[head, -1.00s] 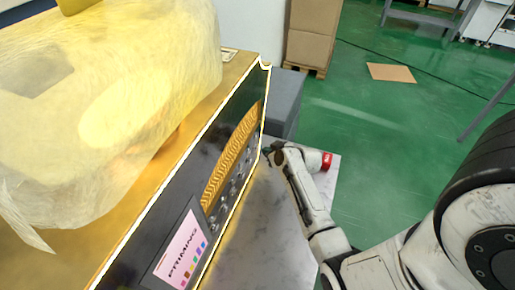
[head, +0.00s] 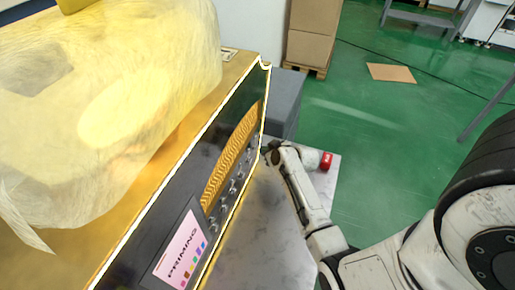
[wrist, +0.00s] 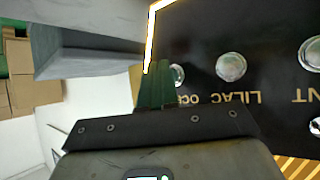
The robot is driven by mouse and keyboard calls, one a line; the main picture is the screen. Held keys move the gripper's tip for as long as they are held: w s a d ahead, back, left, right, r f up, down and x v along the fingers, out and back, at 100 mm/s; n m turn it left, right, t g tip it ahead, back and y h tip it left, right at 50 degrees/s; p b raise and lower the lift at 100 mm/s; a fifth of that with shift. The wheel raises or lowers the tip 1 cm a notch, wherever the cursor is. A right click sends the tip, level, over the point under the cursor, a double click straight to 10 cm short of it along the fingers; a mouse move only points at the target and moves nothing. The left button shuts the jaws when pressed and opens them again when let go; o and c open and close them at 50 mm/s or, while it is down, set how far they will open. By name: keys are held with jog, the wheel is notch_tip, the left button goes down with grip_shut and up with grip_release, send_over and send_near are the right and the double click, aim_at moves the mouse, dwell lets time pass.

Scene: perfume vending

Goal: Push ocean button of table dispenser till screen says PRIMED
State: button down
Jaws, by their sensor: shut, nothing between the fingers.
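The table dispenser (head: 140,236) has a dark front panel with a lit edge, and its screen (head: 181,249) reads PRIMING. In the wrist view the ocean button (wrist: 177,74) is a round silver button at the panel's end. Its label shows only the first letters, and my fingers cover part of the button and label. My gripper (wrist: 157,88) is shut and empty, with green fingertips at the ocean button. Whether they press it cannot be told. In the head view my gripper (head: 268,150) is at the panel's far end.
The lilac button (wrist: 231,67) is beside the ocean button, with more buttons further right. A pale wrapped bundle (head: 100,110) lies on top of the dispenser. A grey box (head: 284,103) and cardboard boxes (head: 311,30) stand beyond. A marble tabletop (head: 262,240) lies below.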

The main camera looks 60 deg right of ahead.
jog(key=shift+w, duration=0.4)
dwell(0.5)
jog(key=shift+s, duration=0.85)
jog(key=shift+s, duration=0.1)
jog(key=shift+s+d, duration=0.15)
jog(key=shift+s, duration=1.1)
jog(key=shift+s+d, duration=0.1)
jog(key=shift+s, duration=1.1)
